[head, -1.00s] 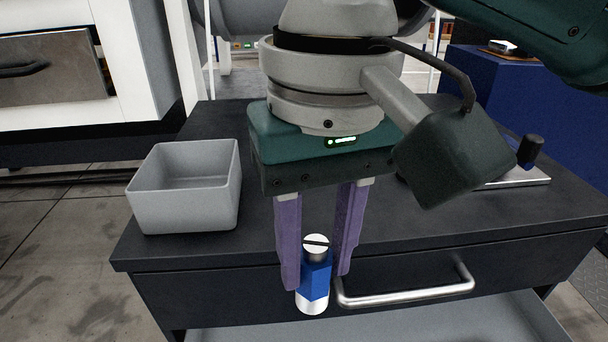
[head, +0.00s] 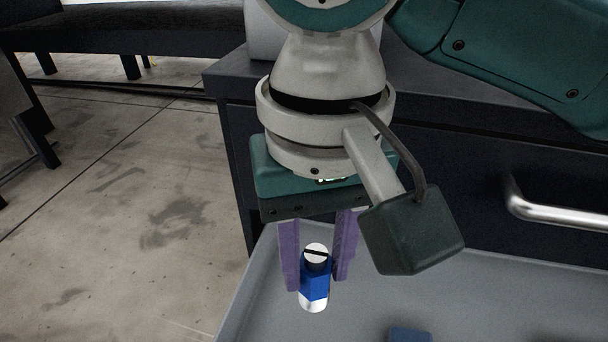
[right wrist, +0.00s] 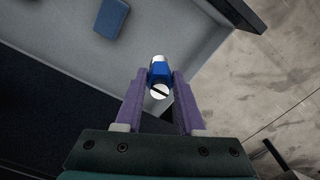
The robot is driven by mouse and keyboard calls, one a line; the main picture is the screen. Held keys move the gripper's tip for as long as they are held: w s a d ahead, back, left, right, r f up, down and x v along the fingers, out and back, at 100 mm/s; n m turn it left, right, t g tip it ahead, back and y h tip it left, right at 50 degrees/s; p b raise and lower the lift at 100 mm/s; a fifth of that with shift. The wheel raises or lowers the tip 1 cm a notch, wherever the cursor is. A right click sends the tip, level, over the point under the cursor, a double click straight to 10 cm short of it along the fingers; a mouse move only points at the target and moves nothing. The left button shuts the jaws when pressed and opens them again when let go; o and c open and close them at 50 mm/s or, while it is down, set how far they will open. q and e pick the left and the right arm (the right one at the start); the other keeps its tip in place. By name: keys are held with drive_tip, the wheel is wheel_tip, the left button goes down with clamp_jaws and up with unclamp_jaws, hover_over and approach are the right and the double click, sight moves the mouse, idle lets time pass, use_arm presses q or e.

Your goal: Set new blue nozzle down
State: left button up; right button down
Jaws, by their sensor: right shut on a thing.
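The blue nozzle (head: 314,286) has a blue middle, a white lower end and a slotted light cap on top. My right gripper (head: 316,270) is shut on it with two purple fingers. The nozzle is upright in the head view and appears above the grey open drawer (head: 262,290), near its left wall. In the right wrist view the nozzle (right wrist: 160,76) sits between the fingertips (right wrist: 160,84). I cannot tell the exact gap to the drawer floor. My left gripper is not in view.
A blue block-like thing (head: 409,335) lies in the drawer; it also shows in the right wrist view (right wrist: 111,18). The dark cabinet with a metal handle (head: 560,213) stands behind. The drawer floor between nozzle and block looks clear.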

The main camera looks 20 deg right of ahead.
wheel_tip(320, 180, down, 20)
drive_tip(key=b, duration=1.2)
drive_tip(key=shift+r, duration=0.4)
drive_tip(key=c, duration=0.5)
unclamp_jaws()
